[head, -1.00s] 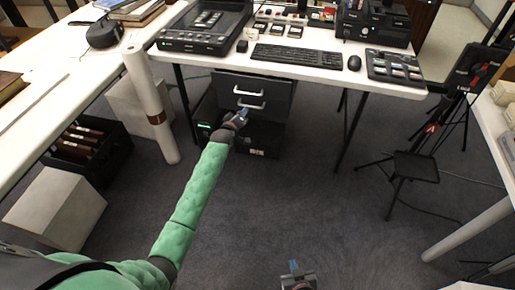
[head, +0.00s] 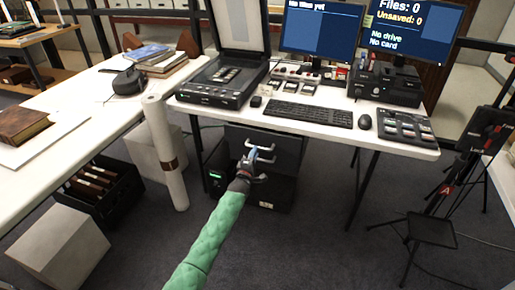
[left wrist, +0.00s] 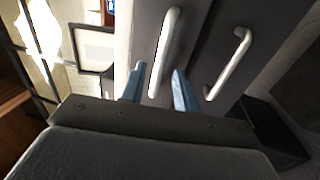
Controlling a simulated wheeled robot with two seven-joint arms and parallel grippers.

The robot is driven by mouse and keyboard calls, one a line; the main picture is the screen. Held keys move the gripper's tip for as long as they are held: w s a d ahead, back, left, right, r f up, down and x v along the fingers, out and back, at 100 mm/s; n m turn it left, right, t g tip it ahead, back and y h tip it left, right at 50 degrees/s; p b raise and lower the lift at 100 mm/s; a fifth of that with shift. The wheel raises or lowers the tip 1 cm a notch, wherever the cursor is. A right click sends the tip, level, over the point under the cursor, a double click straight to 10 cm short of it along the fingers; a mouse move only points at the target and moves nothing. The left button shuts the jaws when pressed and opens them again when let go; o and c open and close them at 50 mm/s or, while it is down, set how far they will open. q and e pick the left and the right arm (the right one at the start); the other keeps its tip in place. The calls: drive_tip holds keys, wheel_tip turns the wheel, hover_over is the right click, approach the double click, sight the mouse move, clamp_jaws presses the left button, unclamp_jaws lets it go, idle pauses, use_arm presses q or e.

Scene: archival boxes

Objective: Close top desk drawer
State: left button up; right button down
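The dark grey drawer cabinet (head: 283,150) stands under the white desk. In the left wrist view two pale bar handles show on its dark fronts: the top drawer's handle (left wrist: 172,38) and a lower handle (left wrist: 230,62). My left gripper (head: 256,153) is in front of the upper part of the cabinet and hides part of the fronts. In the left wrist view its two blue fingers (left wrist: 159,75) are apart, one on each side of the top handle's near end. I cannot tell whether they touch it, or how far the drawer stands out. My right gripper is out of view.
The white desk (head: 330,130) above carries a scanner (head: 215,92), keyboard (head: 308,114), mouse and monitors. A rolled white tube (head: 168,150) stands left of the cabinet, near a dark crate (head: 95,190). Desk legs flank the cabinet. Floor to the right is clear up to a tripod stand.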

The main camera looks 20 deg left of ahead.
use_arm(q)
drive_tip(key=shift+w+r, duration=0.2)
drive_tip(key=shift+w, duration=0.85)
drive_tip(key=shift+w+r, duration=0.15)
drive_tip(key=shift+w, duration=0.9)
drive_tip(key=shift+d, duration=0.1)
clamp_jaws()
